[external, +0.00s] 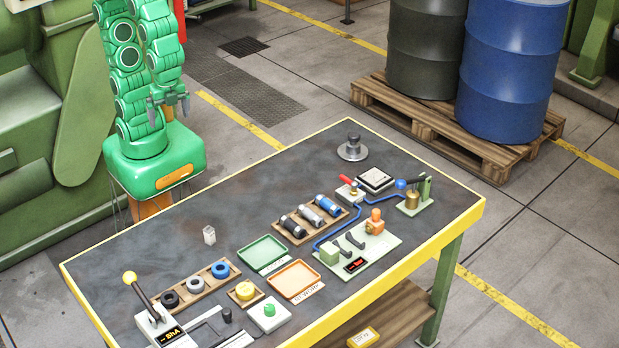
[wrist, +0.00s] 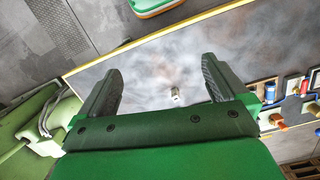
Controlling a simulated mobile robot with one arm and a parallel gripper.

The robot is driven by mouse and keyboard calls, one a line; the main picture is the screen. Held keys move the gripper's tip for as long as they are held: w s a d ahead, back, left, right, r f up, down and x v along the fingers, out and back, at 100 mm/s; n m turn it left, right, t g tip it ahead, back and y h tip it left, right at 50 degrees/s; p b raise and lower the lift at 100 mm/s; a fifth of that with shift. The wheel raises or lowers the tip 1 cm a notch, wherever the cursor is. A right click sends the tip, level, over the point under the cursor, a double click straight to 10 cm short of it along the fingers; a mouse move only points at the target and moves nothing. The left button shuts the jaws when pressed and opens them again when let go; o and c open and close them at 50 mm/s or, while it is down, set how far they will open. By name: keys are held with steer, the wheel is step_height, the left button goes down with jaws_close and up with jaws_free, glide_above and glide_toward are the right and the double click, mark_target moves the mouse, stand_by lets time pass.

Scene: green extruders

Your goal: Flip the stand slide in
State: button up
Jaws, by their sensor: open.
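My gripper (external: 168,98) is raised at the back left, above my green base and off the table's far edge. In the wrist view my gripper (wrist: 160,68) has its two dark fingers wide apart with nothing between them. I cannot tell for sure which part is the stand slide. A stand with a dark lever and yellow knob (external: 129,277) is at the table's front left, beside a grey slotted plate (external: 215,330). My gripper is far from both.
A small grey block (external: 209,235) stands alone on the dark table (external: 130,250); it also shows in the wrist view (wrist: 176,95). Green (external: 262,254) and orange (external: 296,281) trays, a cylinder rack (external: 292,238) and a ring rack (external: 183,300) crowd the front. The table's back left is clear.

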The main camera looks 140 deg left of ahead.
steer(key=s+a+f+n, duration=0.1)
steer(key=s+f+n, duration=0.1)
steer(key=s, duration=0.6)
steer(key=shift+s+f, duration=0.35)
steer(key=shift+f, duration=0.2)
